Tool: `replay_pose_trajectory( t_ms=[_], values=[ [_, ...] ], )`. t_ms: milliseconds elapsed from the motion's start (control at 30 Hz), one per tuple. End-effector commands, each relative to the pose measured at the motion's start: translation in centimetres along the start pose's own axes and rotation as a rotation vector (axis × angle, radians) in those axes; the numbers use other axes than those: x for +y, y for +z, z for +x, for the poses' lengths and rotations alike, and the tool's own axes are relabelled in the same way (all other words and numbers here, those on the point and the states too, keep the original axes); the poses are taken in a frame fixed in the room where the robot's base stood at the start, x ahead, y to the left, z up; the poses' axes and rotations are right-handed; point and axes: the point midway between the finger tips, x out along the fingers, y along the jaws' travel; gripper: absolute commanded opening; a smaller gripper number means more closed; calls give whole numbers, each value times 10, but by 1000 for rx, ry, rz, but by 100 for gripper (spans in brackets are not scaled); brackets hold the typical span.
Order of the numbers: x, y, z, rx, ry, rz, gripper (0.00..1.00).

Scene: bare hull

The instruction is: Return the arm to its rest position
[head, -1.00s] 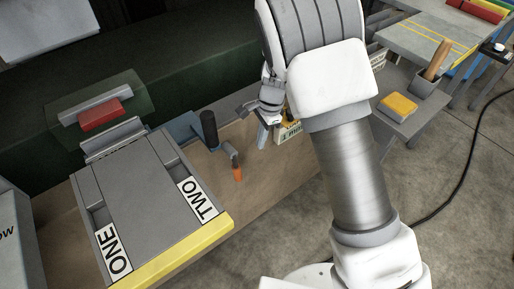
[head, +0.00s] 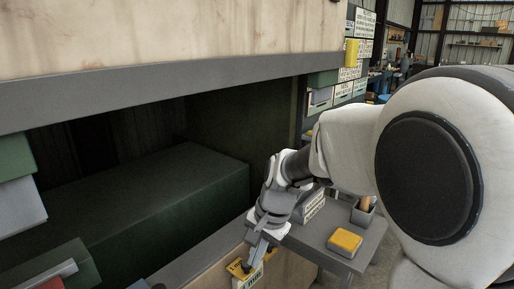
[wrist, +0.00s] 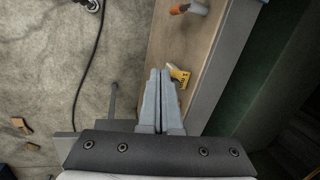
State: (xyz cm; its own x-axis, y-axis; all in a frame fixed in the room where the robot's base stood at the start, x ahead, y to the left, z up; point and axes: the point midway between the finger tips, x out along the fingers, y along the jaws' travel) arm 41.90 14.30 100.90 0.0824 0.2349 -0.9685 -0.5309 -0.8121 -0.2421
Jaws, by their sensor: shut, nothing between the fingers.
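My arm reaches in from the right in the head view, its large white joint close to the camera. My gripper (head: 254,256) points down at the wooden bench edge, in front of the dark green hull opening. In the wrist view my gripper (wrist: 160,74) has its two grey fingers together with nothing between them. A small box with a yellow label (head: 246,274) shows by the fingertips in the head view. A yellow tag-like thing (wrist: 179,75) shows just right of the fingertips in the wrist view; I cannot tell whether they touch it.
A grey side table (head: 325,238) carries a yellow sponge-like block (head: 345,241) and a grey cup (head: 363,214). A thick overhanging beam (head: 180,92) crosses above the opening. The wrist view shows an orange-tipped handle (wrist: 180,9) on the bench and a black cable (wrist: 86,75) on the floor.

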Motion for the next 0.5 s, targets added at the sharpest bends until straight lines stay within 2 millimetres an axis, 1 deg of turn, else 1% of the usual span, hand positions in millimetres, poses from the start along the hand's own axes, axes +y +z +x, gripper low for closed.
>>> replay_pose_trajectory(
  t_ms=[33, 200, 300, 500],
  values=[
    [8, 2, -24, 19, -18, -30, 0],
    [39, 13, -79, 89, -45, -157, 0],
    [58, 21, -107, 140, -51, -231, 0],
    [99, 41, -154, 252, -33, -378, 0]
  ],
)
